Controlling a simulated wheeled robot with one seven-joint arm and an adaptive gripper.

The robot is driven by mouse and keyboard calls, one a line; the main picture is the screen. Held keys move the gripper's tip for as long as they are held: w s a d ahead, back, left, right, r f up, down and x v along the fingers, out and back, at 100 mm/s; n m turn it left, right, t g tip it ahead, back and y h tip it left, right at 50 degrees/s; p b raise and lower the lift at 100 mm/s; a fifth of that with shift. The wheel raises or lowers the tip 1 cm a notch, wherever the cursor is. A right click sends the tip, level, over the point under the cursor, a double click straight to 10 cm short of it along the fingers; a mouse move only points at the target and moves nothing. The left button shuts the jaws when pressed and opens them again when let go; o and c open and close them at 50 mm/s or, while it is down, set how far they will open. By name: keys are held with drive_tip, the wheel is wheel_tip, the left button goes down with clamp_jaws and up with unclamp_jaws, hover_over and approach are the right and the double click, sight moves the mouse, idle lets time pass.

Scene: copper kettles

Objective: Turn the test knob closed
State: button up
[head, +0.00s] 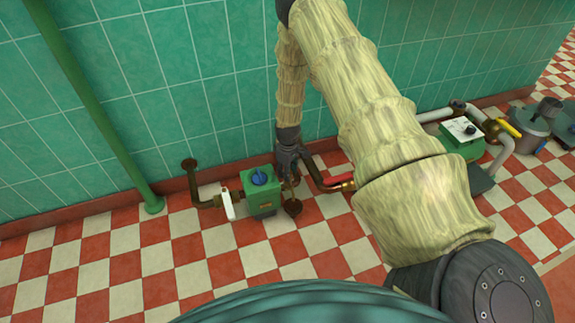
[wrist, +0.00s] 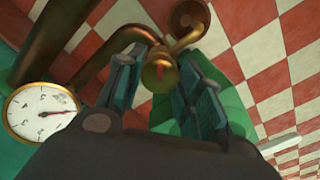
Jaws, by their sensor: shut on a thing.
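My gripper (wrist: 163,70) is shut on the knob, one finger on each side. The knob itself is mostly hidden there by my gripper.
A round white gauge (wrist: 42,112) with a red needle is at left in the wrist view. Another green unit (head: 461,135) stands to the right. The checkered floor in front is clear.

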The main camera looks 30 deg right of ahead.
drive_tip(key=m+p, duration=0.1)
drive_tip(key=m, duration=0.1)
drive_tip(key=m+p, duration=0.2)
drive_tip(key=shift+r+m, duration=0.2)
drive_tip(key=shift+m, duration=0.1)
drive_tip(key=m+p, duration=0.2)
drive_tip(key=m, duration=0.3)
drive_tip(key=shift+f+p, duration=0.15)
drive_tip(key=shift+p, duration=0.15)
drive_tip(key=shift+m, duration=0.3)
drive_tip(key=o, duration=1)
drive_tip(key=shift+o, duration=0.2)
wheel_tip(320, 180, up, 12)
drive_tip(key=shift+f, duration=0.1)
